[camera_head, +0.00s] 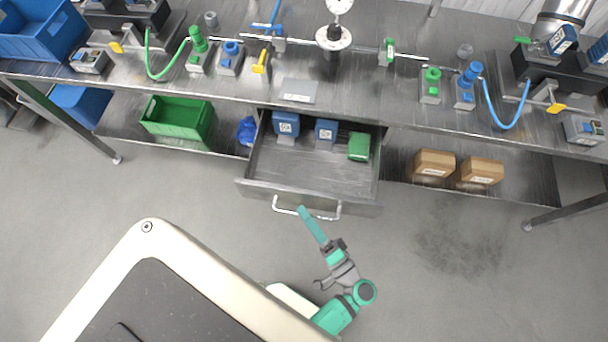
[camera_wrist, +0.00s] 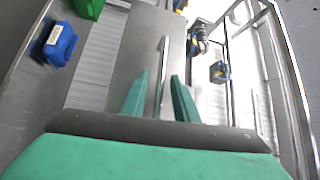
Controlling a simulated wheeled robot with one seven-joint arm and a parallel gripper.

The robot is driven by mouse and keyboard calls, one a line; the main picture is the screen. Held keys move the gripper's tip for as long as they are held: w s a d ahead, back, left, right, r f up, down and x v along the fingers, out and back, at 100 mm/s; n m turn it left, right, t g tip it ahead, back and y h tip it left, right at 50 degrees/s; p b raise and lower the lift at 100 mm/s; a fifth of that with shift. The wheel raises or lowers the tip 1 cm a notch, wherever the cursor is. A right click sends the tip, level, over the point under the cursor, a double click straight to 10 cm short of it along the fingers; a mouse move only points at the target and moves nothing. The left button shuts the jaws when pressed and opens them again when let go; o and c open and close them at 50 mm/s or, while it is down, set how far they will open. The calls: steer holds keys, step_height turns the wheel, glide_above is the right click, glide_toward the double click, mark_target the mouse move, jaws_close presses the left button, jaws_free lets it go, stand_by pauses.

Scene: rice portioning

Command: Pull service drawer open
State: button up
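The service drawer (camera_head: 310,172) under the steel bench stands pulled out, its inside visible from above. It holds two blue boxes (camera_head: 286,124) (camera_head: 326,130) and a green box (camera_head: 358,147) toward its back. Its metal bar handle (camera_head: 283,209) is on the front face. My gripper (camera_head: 301,209) reaches the middle of the handle. In the wrist view, the handle bar (camera_wrist: 162,75) runs between the two teal fingers of my gripper (camera_wrist: 160,76), with a visible gap on each side. The fingers look open around the bar; contact is not visible.
A green crate (camera_head: 178,118) and a small blue item (camera_head: 246,130) sit on the lower shelf left of the drawer. Two cardboard boxes (camera_head: 434,163) (camera_head: 481,172) stand on the right. Bench legs (camera_head: 565,213) flank the clear floor in front.

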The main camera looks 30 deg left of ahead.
steer(key=v, duration=1)
steer(key=shift+a+f, duration=0.1)
step_height(320, 180, down, 9)
steer(key=s+a+m+h, duration=0.2)
steer(key=m+h, duration=0.1)
steer(key=h, duration=0.3)
steer(key=s+d+f+h, duration=0.4)
steer(key=d+h, duration=0.1)
steer(key=h, duration=0.3)
step_height(320, 180, up, 25)
steer(key=d+n+t+h, duration=0.1)
steer(key=n+t+h, duration=0.3)
steer(key=t, duration=0.4)
steer(key=shift+w+r+n, duration=0.2)
steer(key=shift+w+n, duration=0.1)
steer(key=shift+n, duration=0.5)
steer(key=shift+w+d, duration=0.1)
steer(key=shift+d, duration=0.05)
